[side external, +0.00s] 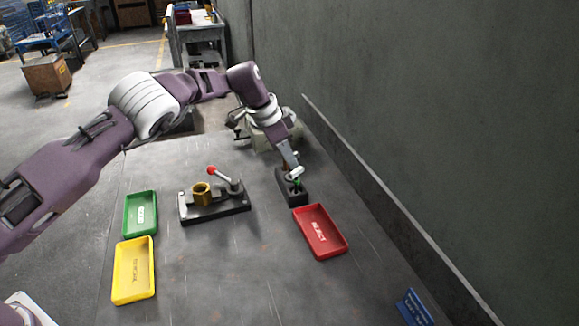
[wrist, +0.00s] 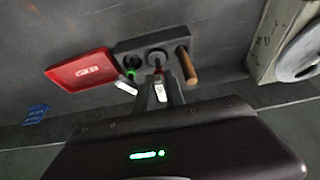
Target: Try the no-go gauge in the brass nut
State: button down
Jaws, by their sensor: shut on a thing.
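The brass nut (side external: 202,193) sits in a dark clamp fixture (side external: 222,211) with a red-knobbed lever (side external: 212,171) at the table's middle. My gripper (wrist: 163,88) is at the black gauge block (side external: 283,186), well right of the nut. It is shut on a gauge with a white tag (wrist: 160,93), which I take for the no-go gauge; a grey pin (wrist: 157,62) below it is at the block's middle socket. Whether the pin is clear of the socket I cannot tell. Another gauge, with a green band (wrist: 131,74) and white tag, stands beside it on the left in the wrist view.
A brown cylindrical handle (wrist: 187,66) stands at the block's right end in the wrist view. A red tray (side external: 320,232) lies just in front of the block. A green tray (side external: 140,213) and a yellow tray (side external: 134,270) lie at left. The wall is at right.

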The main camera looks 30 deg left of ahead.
jog(key=r, duration=0.8)
jog(key=shift+a, duration=0.25)
jog(key=s+a+r, duration=0.3)
jog(key=s+a, duration=0.5)
jog(key=a, duration=0.6)
jog(key=s+a+f, duration=0.2)
jog(key=s+f, duration=0.4)
jog(key=s, duration=0.2)
jog(key=shift+a+f, duration=0.15)
jog(key=shift+f, duration=0.15)
jog(key=shift+f, duration=0.8)
jog(key=shift+r, duration=0.25)
notch_tip(320, 180, up, 5)
jog(key=shift+r, duration=0.2)
